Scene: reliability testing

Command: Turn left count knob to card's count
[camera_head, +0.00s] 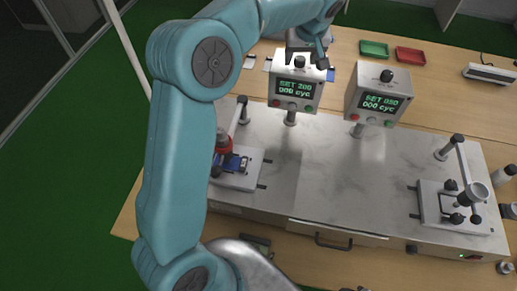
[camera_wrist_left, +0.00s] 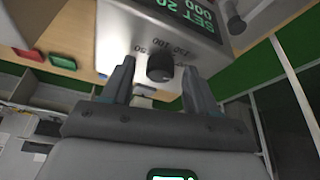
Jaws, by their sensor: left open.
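The left counter box (camera_head: 296,82) stands on a post, and its green display reads SET 200 and 000 cyc. Its black count knob (camera_head: 300,62) is on the top face; in the left wrist view the knob (camera_wrist_left: 160,67) sits beside printed numbers. My left gripper (camera_head: 307,50) is over this box, partly hidden by its own arm. In the left wrist view the gripper's fingers (camera_wrist_left: 159,85) are open, one on each side of the knob, with visible gaps. I cannot make out a readable card. My right gripper is not in view.
The right counter box (camera_head: 378,95) reads SET 050 and has its own knob (camera_head: 387,75). A green tray (camera_head: 374,49) and a red tray (camera_head: 410,56) lie at the back. Test fixtures stand left and right on the bench (camera_head: 330,180), whose middle is clear.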

